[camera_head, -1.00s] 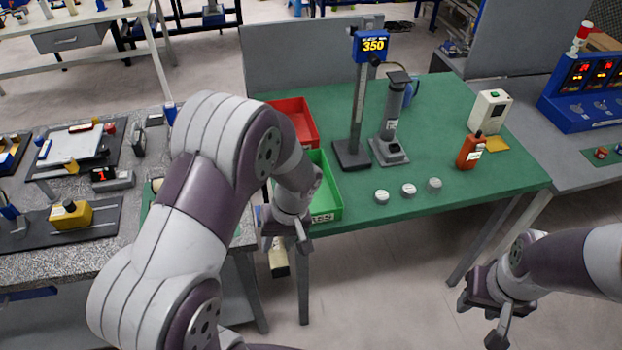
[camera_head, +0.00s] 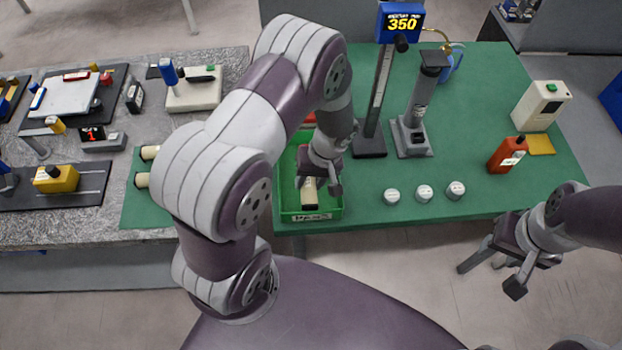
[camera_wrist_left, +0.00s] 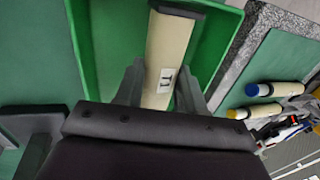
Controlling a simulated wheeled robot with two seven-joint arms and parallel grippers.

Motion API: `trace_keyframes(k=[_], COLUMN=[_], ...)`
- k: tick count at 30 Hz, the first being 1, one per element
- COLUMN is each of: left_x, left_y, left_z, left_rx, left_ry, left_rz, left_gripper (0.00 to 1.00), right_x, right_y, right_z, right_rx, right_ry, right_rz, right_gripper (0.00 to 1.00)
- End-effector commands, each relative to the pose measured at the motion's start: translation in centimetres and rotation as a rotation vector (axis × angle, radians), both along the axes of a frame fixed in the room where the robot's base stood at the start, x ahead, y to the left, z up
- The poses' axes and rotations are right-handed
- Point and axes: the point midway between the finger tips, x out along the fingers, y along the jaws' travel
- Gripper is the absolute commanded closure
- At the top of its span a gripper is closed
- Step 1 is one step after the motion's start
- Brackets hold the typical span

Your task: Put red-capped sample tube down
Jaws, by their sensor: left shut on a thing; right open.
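My left gripper (camera_head: 318,184) is shut on a cream sample tube (camera_head: 309,194), which also shows in the left wrist view (camera_wrist_left: 168,48). The tube's visible end is dark and a white label is on its side. No red cap shows; the end toward the gripper is hidden. The tube is within the outline of the green bin (camera_head: 310,217), between its walls (camera_wrist_left: 95,50). I cannot tell whether it touches the bin floor. My right gripper (camera_head: 490,277) is open and empty, in front of the green table's edge.
A red bin sits behind the green one, mostly hidden by my arm. Right of the bin stand a height gauge (camera_head: 378,105), a grey stand (camera_head: 417,110) and three white round pieces (camera_head: 424,193). Blue-capped (camera_wrist_left: 278,89) and yellow-capped (camera_wrist_left: 253,111) tubes lie on the left bench.

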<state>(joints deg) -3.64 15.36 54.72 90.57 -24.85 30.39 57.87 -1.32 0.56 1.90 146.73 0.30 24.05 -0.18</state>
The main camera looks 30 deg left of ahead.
Motion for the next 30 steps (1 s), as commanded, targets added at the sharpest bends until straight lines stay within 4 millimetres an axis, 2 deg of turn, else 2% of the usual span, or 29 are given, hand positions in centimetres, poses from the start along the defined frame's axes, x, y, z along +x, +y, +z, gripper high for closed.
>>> trace_keyframes(k=[3, 5, 16, 17, 18, 24, 26, 28, 30], left_x=[0.0, 0.0, 0.1, 0.0, 0.0, 0.1, 0.2, 0.4, 0.6], left_y=[0.0, 0.0, 0.0, 0.0, 0.0, 0.0, -0.1, -0.3, -0.7], left_z=[-2.0, -2.5, -3.2, -3.1, -3.0, -2.8, -2.2, -1.5, 0.2], left_rx=[0.0, 0.001, 0.0, 0.0, 0.0, -0.001, -0.001, -0.001, -0.001], left_ry=[0.001, 0.001, 0.0, 0.0, 0.0, -0.003, -0.004, -0.006, -0.008], left_rz=[0.0, 0.0, 0.0, 0.0, 0.0, -0.001, -0.001, 0.0, 0.0], left_gripper=[1.0, 1.0, 1.0, 0.55, 0.51, 0.51, 0.51, 0.51, 0.51], right_x=[0.0, 0.0, 0.0, 0.0, 0.0, 0.0, 0.0, 0.0, 0.0], right_y=[0.0, 0.0, 0.0, 0.0, 0.0, 0.0, 0.0, 0.0, 0.0], right_z=[0.2, 0.3, -0.3, -0.2, -0.2, 0.0, 0.5, -0.1, -0.4], right_rx=[0.0, 0.0, 0.0, 0.0, 0.0, 0.0, 0.0, 0.0, 0.0], right_ry=[0.0, 0.0, 0.0, 0.0, 0.0, 0.0, 0.0, 0.0, 0.0], right_rz=[0.0, 0.0, 0.0, 0.0, 0.0, 0.0, 0.0, 0.0, 0.0], right_gripper=[0.57, 0.57, 0.57, 0.57, 0.57, 0.57, 0.57, 0.57, 0.57])
